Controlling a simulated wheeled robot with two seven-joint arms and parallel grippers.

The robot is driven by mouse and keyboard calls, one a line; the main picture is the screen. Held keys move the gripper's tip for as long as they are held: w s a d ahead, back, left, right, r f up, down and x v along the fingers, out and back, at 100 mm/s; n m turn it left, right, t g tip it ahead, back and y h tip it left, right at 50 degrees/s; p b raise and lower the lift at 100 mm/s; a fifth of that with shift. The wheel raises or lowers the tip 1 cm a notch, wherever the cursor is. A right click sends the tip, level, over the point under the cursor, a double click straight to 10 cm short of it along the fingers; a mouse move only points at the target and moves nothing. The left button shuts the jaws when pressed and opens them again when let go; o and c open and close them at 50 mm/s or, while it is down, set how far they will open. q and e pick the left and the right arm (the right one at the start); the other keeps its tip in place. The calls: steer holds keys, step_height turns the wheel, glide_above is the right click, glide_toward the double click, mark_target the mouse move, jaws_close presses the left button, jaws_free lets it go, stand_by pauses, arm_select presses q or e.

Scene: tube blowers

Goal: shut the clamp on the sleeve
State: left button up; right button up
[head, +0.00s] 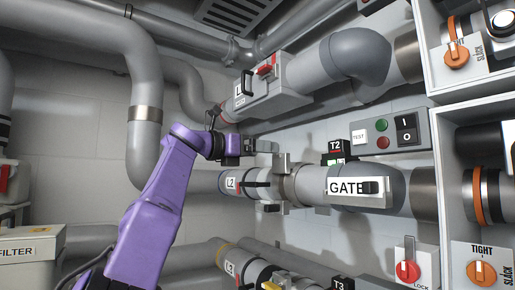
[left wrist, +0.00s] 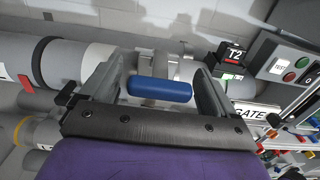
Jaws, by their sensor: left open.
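The sleeve (head: 287,186) is a grey band around the middle pipe, between the L2 label and the GATE label. A metal clamp bracket (head: 281,160) stands up from the pipe at the sleeve. My left gripper (head: 264,148) is just above the pipe, left of this bracket. In the left wrist view a blue handle bar (left wrist: 160,89) lies crosswise between the open fingers of my left gripper (left wrist: 158,72). I cannot tell whether the fingers touch it. The blue bar is not visible in the head view. My right gripper is not in view.
The T2 box (head: 336,153) and a button panel (head: 392,134) are right of my left gripper. The L1 pipe unit (head: 268,96) is above it.

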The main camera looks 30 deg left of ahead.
arm_select(q)
steer(key=c, duration=1.4)
steer(key=shift+s+f+b, duration=0.1)
steer(key=shift+f+b, duration=0.25)
steer(key=shift+b, duration=0.2)
steer(key=shift+c, duration=0.2)
step_height(320, 180, down, 2)
steer(key=t+h+b, duration=0.1)
steer(key=t+b, duration=0.1)
steer(key=b, duration=0.3)
steer(key=shift+b, duration=0.4)
steer(key=f+t+b, duration=0.1)
steer(key=t+b, duration=0.1)
steer(key=t+h+b, duration=0.1)
steer(key=b, duration=0.2)
steer(key=f+t+h+b, duration=0.1)
steer(key=t+b, duration=0.1)
steer(key=shift+w+f+t, duration=0.3)
steer(key=shift+w+f, duration=0.05)
steer(key=shift+w+d+f+b, duration=0.15)
steer(key=shift+w+f+b, duration=0.1)
steer(key=shift+b, duration=0.45)
steer(key=shift+d, duration=0.1)
steer(key=shift+f, duration=0.1)
